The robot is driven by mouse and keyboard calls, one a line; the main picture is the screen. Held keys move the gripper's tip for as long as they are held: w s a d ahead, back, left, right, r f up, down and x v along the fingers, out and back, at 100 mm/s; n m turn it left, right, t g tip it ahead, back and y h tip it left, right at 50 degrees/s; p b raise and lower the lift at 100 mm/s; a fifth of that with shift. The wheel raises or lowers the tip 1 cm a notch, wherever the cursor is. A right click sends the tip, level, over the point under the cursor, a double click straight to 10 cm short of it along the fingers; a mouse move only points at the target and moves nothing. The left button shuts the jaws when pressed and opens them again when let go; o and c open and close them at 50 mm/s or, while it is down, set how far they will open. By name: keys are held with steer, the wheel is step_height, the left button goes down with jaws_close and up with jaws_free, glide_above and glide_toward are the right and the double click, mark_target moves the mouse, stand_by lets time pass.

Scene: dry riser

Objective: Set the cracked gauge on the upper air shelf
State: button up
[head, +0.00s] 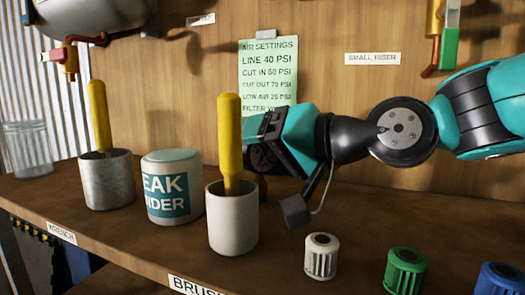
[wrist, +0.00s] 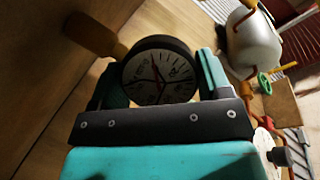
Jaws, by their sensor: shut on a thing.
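The gauge (wrist: 158,75) shows in the wrist view as a round pale dial with a dark rim and dark marks. I cannot clearly tell a crack from the needle and markings. My gripper (wrist: 163,82) is shut on it, one finger on each side. A tan stem-like piece (wrist: 95,36) adjoins the rim at upper left. In the head view my gripper (head: 264,148) is above the bench, behind the yellow handle in the white cup, and the gauge is mostly hidden. I cannot identify the upper air shelf in either view.
A white cup (head: 233,232) with a yellow handle (head: 229,130) stands close before my gripper. A lettered tin (head: 172,190) and a grey cup (head: 106,182) stand left. White (head: 321,257), green (head: 405,270) and blue (head: 499,280) caps line the front right. A green note (head: 268,75) hangs behind.

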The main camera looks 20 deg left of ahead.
steer(key=shift+f, duration=0.1)
steer(key=o, duration=1)
steer(key=shift+o, duration=0.2)
steer(key=shift+r, duration=0.25)
steer(key=p+v, duration=0.1)
steer(key=v, duration=0.6)
steer(key=shift+d+f, duration=0.1)
steer(key=shift+d, duration=0.15)
